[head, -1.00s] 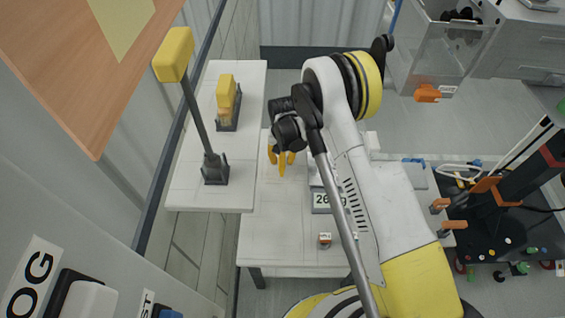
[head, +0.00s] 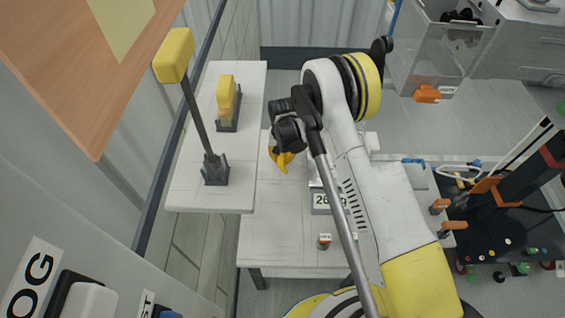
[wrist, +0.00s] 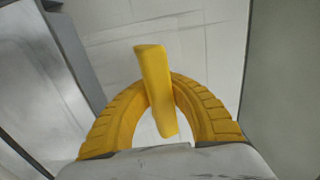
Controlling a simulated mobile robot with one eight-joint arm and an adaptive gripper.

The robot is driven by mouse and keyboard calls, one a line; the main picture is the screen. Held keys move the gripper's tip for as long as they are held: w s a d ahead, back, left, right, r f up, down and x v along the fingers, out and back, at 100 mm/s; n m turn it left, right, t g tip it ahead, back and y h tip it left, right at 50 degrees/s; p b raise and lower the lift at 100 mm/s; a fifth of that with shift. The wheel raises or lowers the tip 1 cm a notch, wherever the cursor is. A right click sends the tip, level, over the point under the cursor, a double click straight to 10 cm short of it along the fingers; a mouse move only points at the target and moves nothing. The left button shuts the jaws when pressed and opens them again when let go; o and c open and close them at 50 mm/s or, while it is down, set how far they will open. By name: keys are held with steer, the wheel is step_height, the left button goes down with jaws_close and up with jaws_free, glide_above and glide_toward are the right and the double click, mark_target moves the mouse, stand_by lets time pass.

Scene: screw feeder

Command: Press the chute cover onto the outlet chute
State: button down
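My gripper (head: 281,163) hangs over the left part of the white table, right of the raised shelf. It has yellow ridged fingers. An orange piece (head: 427,94) juts from the front of a clear bin at the upper right. A small orange-and-white part (head: 324,241) stands on the table. I cannot tell which is the chute cover or the outlet chute.
The shelf (head: 191,196) carries a tall yellow-topped post (head: 196,115) and a shorter yellow piece (head: 228,95) in dark holders. A scale display (head: 322,200) sits on the white table (head: 265,230). A dark fixture (head: 500,205) with orange handles stands right. The table's front left is clear.

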mark_target(284, 158)
steer(key=shift+r+p, duration=1.05)
steer(key=shift+r, duration=1.45)
